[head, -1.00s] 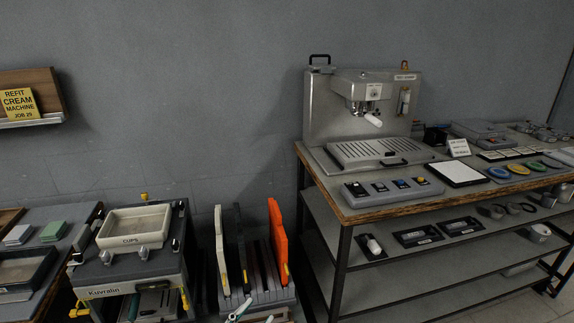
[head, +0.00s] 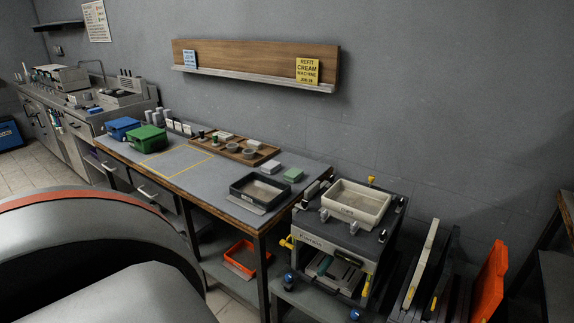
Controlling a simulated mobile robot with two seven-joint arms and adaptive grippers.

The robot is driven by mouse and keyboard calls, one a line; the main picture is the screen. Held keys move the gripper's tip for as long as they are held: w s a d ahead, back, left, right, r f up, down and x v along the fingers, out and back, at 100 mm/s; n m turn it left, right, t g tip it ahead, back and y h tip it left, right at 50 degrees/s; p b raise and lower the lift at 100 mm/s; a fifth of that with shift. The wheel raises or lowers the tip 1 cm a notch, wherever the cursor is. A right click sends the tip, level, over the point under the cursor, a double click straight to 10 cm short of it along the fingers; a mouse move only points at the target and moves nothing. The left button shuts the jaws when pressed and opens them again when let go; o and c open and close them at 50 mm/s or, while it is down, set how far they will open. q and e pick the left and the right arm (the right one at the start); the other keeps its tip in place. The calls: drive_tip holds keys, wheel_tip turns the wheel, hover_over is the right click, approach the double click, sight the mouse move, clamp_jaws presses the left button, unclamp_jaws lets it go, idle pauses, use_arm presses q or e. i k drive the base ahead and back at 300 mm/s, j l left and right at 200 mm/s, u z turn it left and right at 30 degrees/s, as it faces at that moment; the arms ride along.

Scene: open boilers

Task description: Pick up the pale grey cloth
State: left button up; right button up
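A small pale grey folded block, which looks like the cloth (head: 270,166), lies on the grey worktable (head: 232,188) near its right end. A similar green folded piece (head: 293,175) lies just right of it. A black open tray (head: 240,190) stands in front of them, close to the table's front edge. Neither of my grippers shows. A large dark rounded shape with a red-brown band, likely part of my own arm, fills the lower left and hides the floor and part of the table's front.
A grey machine with a cream CUPS tray (head: 386,207) stands right of the table. Upright panels, one orange (head: 490,282), stand further right. A wooden tray (head: 236,147), a green box (head: 146,140) and a blue box (head: 122,128) stand left. A wooden shelf (head: 250,65) hangs above.

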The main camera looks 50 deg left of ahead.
sight(271, 167)
drive_tip(key=u, duration=1.7)
